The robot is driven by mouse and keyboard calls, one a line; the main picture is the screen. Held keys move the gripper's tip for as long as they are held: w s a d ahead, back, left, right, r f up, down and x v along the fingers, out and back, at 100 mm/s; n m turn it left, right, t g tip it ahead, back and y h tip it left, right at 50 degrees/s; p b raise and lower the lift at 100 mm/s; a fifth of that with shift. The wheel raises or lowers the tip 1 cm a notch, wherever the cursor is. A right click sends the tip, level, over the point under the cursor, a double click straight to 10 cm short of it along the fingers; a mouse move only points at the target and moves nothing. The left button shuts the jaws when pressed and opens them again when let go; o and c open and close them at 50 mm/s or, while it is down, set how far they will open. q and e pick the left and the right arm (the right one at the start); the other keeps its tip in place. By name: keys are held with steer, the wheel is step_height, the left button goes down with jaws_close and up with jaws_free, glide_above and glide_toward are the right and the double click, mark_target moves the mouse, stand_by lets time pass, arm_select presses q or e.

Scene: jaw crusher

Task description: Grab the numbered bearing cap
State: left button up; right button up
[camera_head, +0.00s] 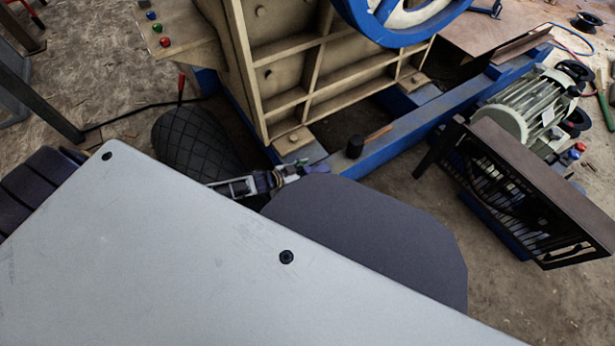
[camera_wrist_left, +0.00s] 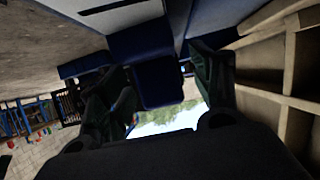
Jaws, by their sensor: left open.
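My left gripper (camera_head: 290,174) shows partly in the head view, low beside the blue base frame of the jaw crusher. My own grey body panels hide much of that arm. In the left wrist view the two dark fingers (camera_wrist_left: 162,90) stand apart, with nothing clearly held between them. No numbered cap can be made out in either view. My right gripper is not in view.
The tan ribbed crusher body (camera_head: 310,75) rises behind the gripper, with a blue wheel (camera_head: 400,38) above. The blue base frame (camera_head: 440,115) runs to the upper right. A motor (camera_head: 525,105) and dark grille guard (camera_head: 530,190) stand at right. Dirt floor is open at lower right.

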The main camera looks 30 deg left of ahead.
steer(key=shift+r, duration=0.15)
arm_select(q)
steer(key=c, duration=0.4)
jaws_close()
steer(key=shift+r, duration=0.15)
steer(key=shift+r+p, duration=0.9)
steer(key=shift+r, duration=0.4)
step_height(320, 180, up, 6)
steer(key=p, duration=0.3)
steer(key=shift+f, duration=0.1)
steer(key=shift+r+p, duration=0.5)
steer(key=shift+r, duration=0.2)
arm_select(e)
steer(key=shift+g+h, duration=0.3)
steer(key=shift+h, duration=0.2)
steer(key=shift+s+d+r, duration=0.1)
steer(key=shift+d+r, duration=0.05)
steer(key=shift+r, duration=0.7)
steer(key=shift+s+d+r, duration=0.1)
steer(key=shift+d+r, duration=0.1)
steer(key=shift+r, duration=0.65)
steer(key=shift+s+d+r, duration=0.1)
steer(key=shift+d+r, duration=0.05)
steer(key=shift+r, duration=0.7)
